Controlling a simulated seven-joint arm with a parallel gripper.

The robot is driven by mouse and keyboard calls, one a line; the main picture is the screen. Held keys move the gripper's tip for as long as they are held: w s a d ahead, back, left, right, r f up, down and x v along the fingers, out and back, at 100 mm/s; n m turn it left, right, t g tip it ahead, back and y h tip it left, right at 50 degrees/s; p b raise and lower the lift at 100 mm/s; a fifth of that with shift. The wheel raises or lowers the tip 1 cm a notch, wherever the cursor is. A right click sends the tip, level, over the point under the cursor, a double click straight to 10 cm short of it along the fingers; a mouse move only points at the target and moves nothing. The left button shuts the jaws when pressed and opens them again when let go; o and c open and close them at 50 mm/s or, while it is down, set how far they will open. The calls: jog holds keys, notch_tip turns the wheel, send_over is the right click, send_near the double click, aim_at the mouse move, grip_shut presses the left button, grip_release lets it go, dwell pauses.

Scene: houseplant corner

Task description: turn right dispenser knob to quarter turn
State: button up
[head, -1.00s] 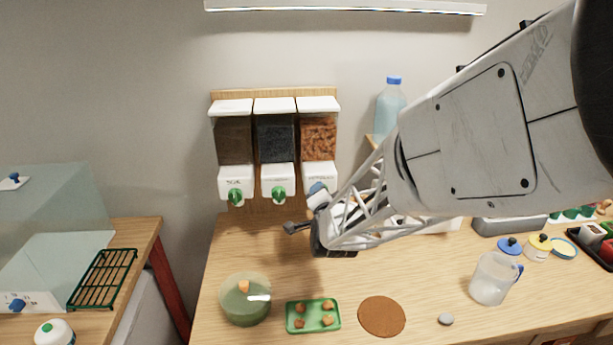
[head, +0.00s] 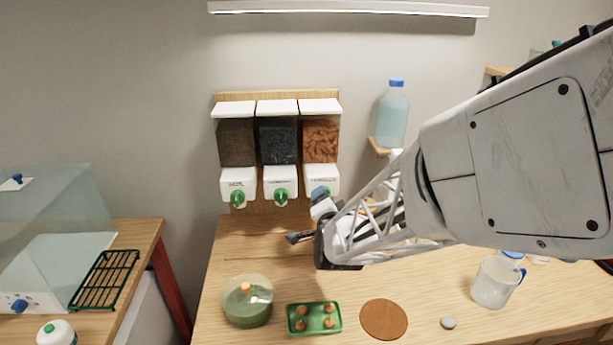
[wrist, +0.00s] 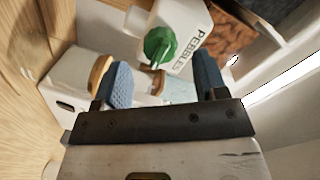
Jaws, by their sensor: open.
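The right dispenser (head: 321,140) hangs on the wall with brown pebbles in it; two others, brown and dark-filled, are left of it. In the wrist view its white outlet (wrist: 185,20) reads PEBBLES and carries the green knob (wrist: 160,45). My gripper (wrist: 162,78) is open, with one blue-padded finger to each side of the knob in that picture. The knob lies beyond the fingertips and appears untouched, but the depth gap is hard to judge. In the head view my gripper (head: 320,192) covers the right knob; the left knob (head: 238,198) and middle knob (head: 281,196) show.
Below on the wooden table (head: 250,260) are a green lidded jar (head: 247,308), a green tray (head: 315,318) with several brown balls, a brown disc (head: 384,319) and a clear jug (head: 496,282). A blue-capped bottle (head: 392,115) stands on a shelf right of the dispensers.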

jog(key=shift+s+r, duration=0.2)
jog(key=shift+s, duration=2.15)
jog(key=shift+s+r, duration=0.1)
jog(key=shift+r, duration=0.05)
jog(key=s+d+r+n+g, duration=0.2)
jog(key=s+n+g, duration=0.1)
jog(key=s, duration=0.6)
jog(key=s+d+r+n+g, duration=0.2)
jog(key=s+n+g, duration=0.2)
jog(key=s, duration=0.6)
jog(key=s+d+r+n+g, duration=0.3)
jog(key=s+n+g, duration=0.1)
jog(key=s+g, duration=0.3)
jog(key=s, duration=0.2)
jog(key=shift+s, duration=0.3)
jog(key=shift+c, duration=0.3)
